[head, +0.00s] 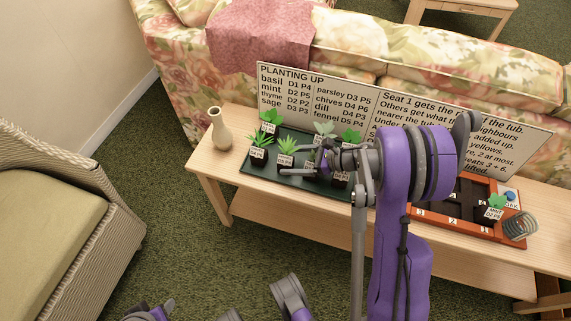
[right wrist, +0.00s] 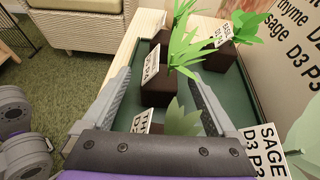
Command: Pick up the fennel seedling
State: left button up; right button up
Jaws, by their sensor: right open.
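Several seedlings in dark pots with white labels stand in a dark green tray (head: 310,190) on a light wooden table. Two have spiky leaves, one at the tray's left edge (head: 258,143) and one nearer the middle (head: 285,150). I cannot read which label says fennel. My right gripper (head: 318,155) is over the tray, open and empty. In the right wrist view its fingers (right wrist: 157,78) point at a spiky-leaved pot (right wrist: 158,90), which shows between the fingertips; contact is not visible.
A thyme label (right wrist: 142,121) and a sage label (right wrist: 264,150) are close to the fingers. The planting sign (head: 315,98) stands behind the tray. A vase (head: 221,130) is left of it; an orange-rimmed planter (head: 455,230) and a wire coil (head: 515,227) are right.

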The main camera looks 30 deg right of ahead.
grip_shut()
dwell(0.4)
jog(key=shift+r, duration=0.1)
